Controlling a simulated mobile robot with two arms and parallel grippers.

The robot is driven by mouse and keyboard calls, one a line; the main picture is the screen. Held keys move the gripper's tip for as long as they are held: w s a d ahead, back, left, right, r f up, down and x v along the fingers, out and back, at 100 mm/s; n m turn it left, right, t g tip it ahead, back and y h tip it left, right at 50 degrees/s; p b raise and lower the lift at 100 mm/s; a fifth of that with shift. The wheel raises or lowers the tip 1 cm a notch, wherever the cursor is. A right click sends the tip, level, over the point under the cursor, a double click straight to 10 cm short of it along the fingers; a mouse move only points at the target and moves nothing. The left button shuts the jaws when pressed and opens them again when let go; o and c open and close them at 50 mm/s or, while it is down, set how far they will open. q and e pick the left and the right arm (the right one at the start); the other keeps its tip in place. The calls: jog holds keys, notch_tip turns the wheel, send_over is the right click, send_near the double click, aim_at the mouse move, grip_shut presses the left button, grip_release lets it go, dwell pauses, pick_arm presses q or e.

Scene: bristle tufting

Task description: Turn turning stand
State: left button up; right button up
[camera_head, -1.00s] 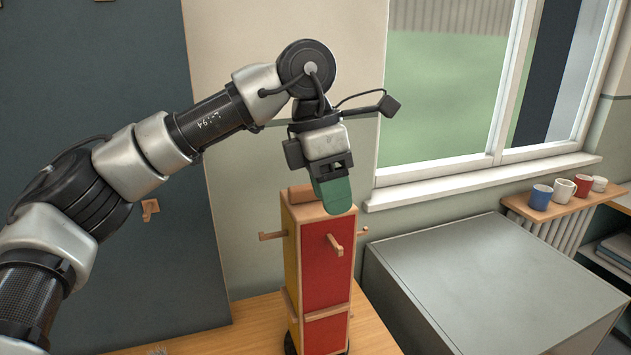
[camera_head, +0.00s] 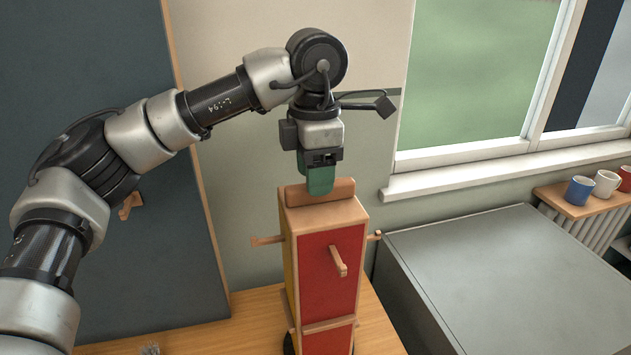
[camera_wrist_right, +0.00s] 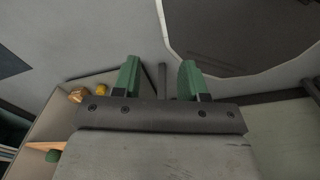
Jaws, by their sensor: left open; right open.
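The turning stand (camera_head: 330,270) is a tall block with a red face, a yellow side and wooden edges, standing upright on the wooden table. Wooden pegs stick out of its sides, and a wooden handle block (camera_head: 318,192) lies across its top. My left gripper (camera_head: 319,190) hangs pointing down at the handle, its green fingers over or just behind it. From this angle I cannot tell whether the fingers touch the handle. My right gripper (camera_wrist_right: 160,80) shows only in the right wrist view, with its two green fingers wide apart and nothing between them.
A grey cabinet (camera_head: 500,270) stands right of the stand. Blue (camera_head: 580,190) and white (camera_head: 606,183) mugs sit on a small shelf by the window. A dark panel (camera_head: 110,180) with a wooden peg is behind my left arm. The wooden table (camera_head: 250,315) has some clear room left of the stand.

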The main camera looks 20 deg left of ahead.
pick_arm(q)
notch_tip(320, 180, down, 3)
jog(key=shift+r, duration=0.15)
jog(key=shift+c, duration=0.5)
jog(key=c, duration=0.5)
grip_shut()
pick_arm(e)
jog(key=shift+w+a+r, duration=0.1)
jog(key=shift+w+r, duration=0.1)
jog(key=shift+w, duration=0.3)
jog(key=shift+w+r, duration=0.2)
jog(key=shift+w, duration=0.25)
